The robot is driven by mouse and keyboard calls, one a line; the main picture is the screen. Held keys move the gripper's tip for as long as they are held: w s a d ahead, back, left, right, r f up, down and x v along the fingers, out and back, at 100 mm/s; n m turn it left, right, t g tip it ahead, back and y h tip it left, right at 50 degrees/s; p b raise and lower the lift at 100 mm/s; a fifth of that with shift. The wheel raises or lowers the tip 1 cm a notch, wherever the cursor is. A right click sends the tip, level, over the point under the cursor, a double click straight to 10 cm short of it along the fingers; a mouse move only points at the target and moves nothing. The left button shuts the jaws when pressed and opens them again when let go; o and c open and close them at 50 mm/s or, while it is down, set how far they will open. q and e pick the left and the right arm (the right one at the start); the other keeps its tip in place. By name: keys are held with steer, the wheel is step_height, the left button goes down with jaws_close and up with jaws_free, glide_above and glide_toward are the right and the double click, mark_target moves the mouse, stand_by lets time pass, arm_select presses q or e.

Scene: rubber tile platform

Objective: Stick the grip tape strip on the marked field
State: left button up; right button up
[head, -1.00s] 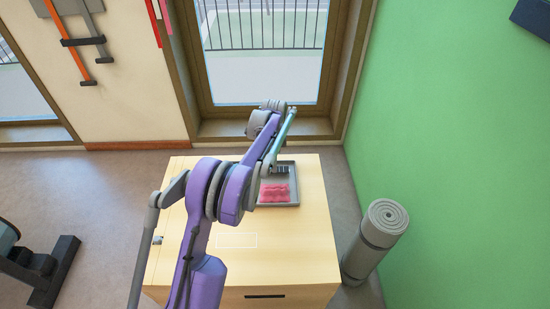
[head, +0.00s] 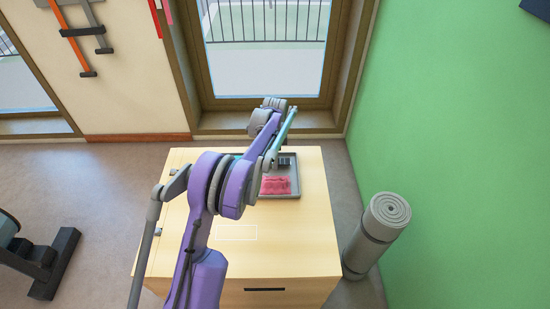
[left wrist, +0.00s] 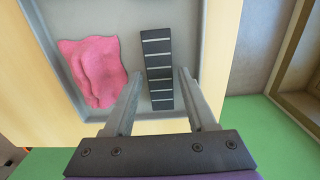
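The grip tape strip (left wrist: 158,70) is dark with pale cross stripes and lies in a grey tray (left wrist: 210,55). In the head view the strip (head: 287,162) shows small at the tray's far side. My left gripper (left wrist: 162,73) is open and empty. Its fingers reach over the tray, one on each side of the strip's near part; I cannot tell their height above it. The marked field (head: 237,232) is a thin pale rectangle outline on the wooden top, nearer than the tray, and is bare. My right gripper is not in view.
A crumpled pink cloth (head: 275,185) lies in the tray beside the strip; it also shows in the left wrist view (left wrist: 92,72). The wooden top (head: 290,235) is otherwise clear on the right. A rolled grey mat (head: 375,235) stands on the floor right of it.

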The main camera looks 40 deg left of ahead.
arm_select(q)
jaws_close()
steer(key=shift+r, duration=0.1)
steer(key=shift+r, duration=0.1)
steer(key=shift+r+p, duration=1.55)
steer(key=shift+r, duration=0.8)
steer(key=s+d+p, duration=0.1)
steer(key=s+d, duration=0.2)
steer(key=s, duration=1.1)
steer(key=s+d+p, duration=0.1)
steer(key=s+d, duration=0.3)
steer(key=s, duration=1)
steer(key=shift+s+d+r, duration=0.2)
steer(key=shift+d, duration=0.1)
steer(key=shift+f, duration=0.15)
